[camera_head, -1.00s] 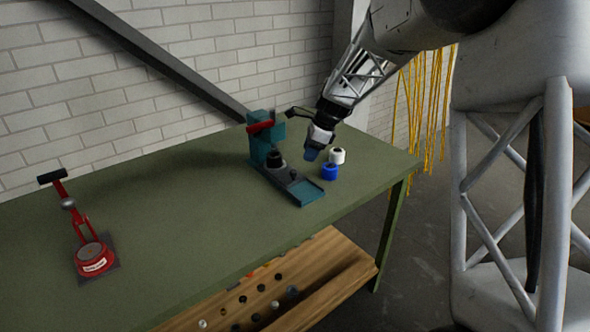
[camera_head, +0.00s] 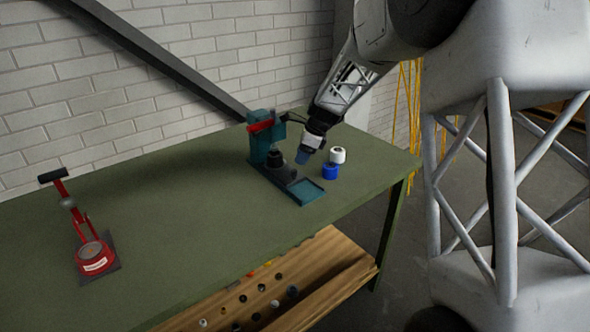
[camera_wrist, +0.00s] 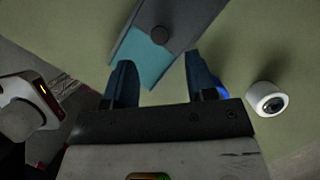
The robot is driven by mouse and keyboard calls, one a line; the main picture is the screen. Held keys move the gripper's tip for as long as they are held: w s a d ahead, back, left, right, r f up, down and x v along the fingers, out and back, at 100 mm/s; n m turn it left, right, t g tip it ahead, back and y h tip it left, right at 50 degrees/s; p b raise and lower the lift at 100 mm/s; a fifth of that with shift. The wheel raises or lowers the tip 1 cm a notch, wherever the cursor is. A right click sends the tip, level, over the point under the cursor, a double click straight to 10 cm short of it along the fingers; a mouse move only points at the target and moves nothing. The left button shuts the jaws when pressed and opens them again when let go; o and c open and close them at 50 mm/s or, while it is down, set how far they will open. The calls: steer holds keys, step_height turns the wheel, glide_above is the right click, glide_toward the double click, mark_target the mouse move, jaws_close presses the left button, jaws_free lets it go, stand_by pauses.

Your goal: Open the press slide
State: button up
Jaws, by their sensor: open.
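The teal press (camera_head: 257,147) with a red lever (camera_head: 261,126) stands upright near the far right end of the green table. Its dark grey slide (camera_head: 282,174) lies along the base, with a bare teal end (camera_head: 306,191) beyond it. In the wrist view, the slide (camera_wrist: 180,18) has a round dark knob (camera_wrist: 160,35), and the teal end (camera_wrist: 140,62) shows below it. My gripper (camera_head: 302,157) is above the slide, pointing down at a tilt. Its blue fingers are apart in the wrist view (camera_wrist: 160,75), empty, with the knob ahead of and between them, apparently untouched.
A white cylinder (camera_head: 338,155) and a blue cylinder (camera_head: 330,171) stand close to the right of the press. A red lever device (camera_head: 93,256) stands at the table's left. The green table (camera_head: 190,215) is clear between them. A wooden shelf below holds several small parts.

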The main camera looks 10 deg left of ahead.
mark_target(294, 170)
steer(key=shift+x, duration=3.2)
jaws_close()
